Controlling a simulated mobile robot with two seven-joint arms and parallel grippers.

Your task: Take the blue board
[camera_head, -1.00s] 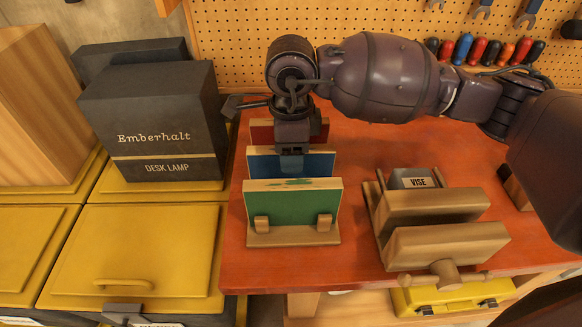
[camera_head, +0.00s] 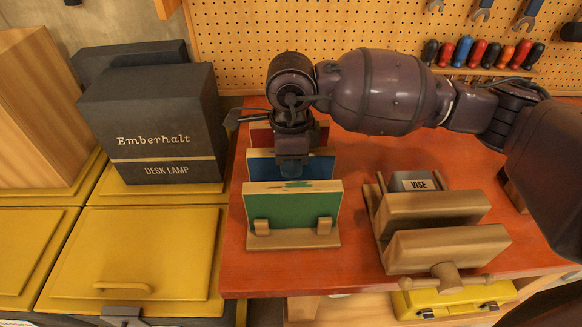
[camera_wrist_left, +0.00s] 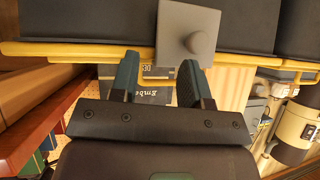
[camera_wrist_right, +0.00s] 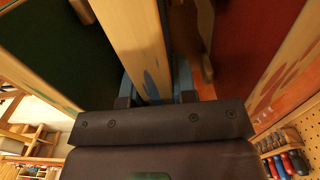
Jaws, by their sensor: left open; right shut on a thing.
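The blue board (camera_head: 318,166) stands upright between the green board (camera_head: 293,208) in front and the red board (camera_head: 260,137) behind. My right gripper (camera_head: 292,172) is over its top edge and shut on it. In the right wrist view the fingers (camera_wrist_right: 157,85) sit on either side of the blue board's pale wooden edge (camera_wrist_right: 135,40). The red board (camera_wrist_right: 245,45) is to the right and the green board (camera_wrist_right: 60,50) to the left. My left gripper (camera_wrist_left: 157,85) is open and empty in the left wrist view, and out of the head view.
A wooden rack (camera_head: 293,240) holds the green board on the orange table (camera_head: 350,265). A wooden vise (camera_head: 440,222) stands to the right. A dark desk lamp box (camera_head: 152,125) rests on yellow lids at the left. A pegboard (camera_head: 300,30) with tools rises behind.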

